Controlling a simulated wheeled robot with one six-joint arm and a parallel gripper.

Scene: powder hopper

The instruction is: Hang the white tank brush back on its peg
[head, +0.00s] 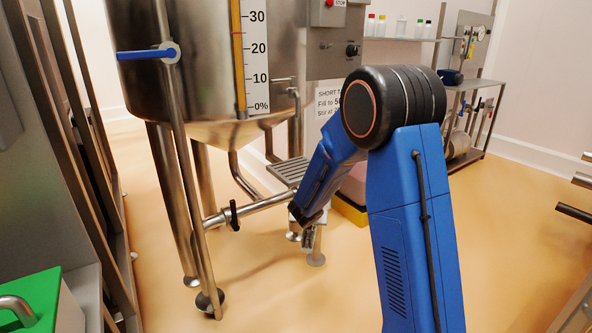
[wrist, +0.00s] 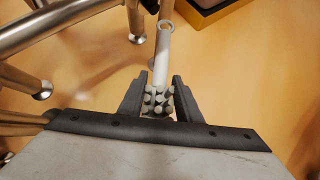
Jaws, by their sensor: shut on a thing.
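My gripper (wrist: 163,88) is shut on the white tank brush (wrist: 162,62) in the wrist view. The brush's pale handle runs up the picture from between the fingers and ends in a ring. Its rounded, greyish-green tufted part sits between the fingers. In the head view my gripper (head: 308,222) is low beside the tank's outlet pipe, and I cannot make out the brush there. I cannot tell which peg belongs to the brush.
A steel tank (head: 200,70) on legs stands at the left, with an outlet pipe (head: 262,203) and a grated step (head: 288,170). A shelf rack (head: 465,85) with hanging items is at the back right. Metal bars (head: 575,213) project at the right edge. Open floor (head: 510,220) lies between.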

